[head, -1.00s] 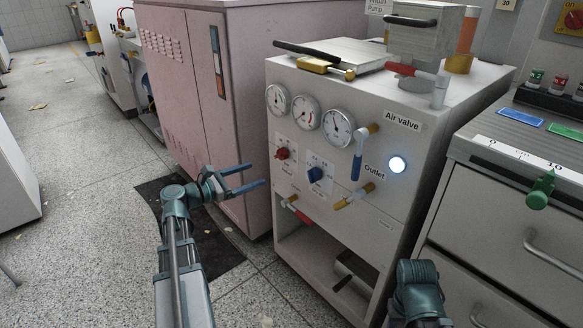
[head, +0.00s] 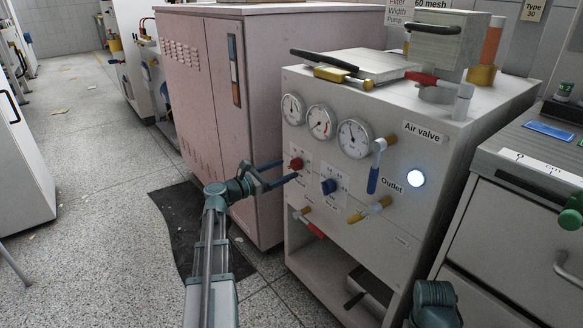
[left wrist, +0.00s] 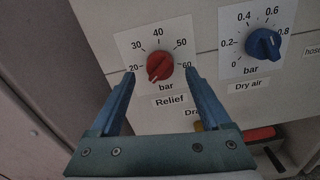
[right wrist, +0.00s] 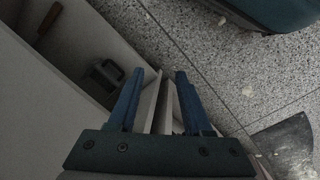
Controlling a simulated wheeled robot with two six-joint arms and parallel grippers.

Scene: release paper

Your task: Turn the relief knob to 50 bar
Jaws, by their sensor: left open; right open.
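The red relief knob (left wrist: 159,66) sits on a white dial plate marked 20 to 60 bar. A pale mark on the knob seems to point down-left, below the 20; I cannot read it surely. The knob shows in the head view (head: 296,164) on the front panel, below the gauges. My left gripper (head: 288,170) is open, its tips just short of the panel. In the left wrist view its fingers stand on either side of the knob, with nothing between them gripped. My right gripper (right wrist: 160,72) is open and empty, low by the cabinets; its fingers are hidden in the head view.
The blue dry air knob (left wrist: 263,44) is close right of the relief knob. A pink cabinet (head: 200,100) stands left of the panel.

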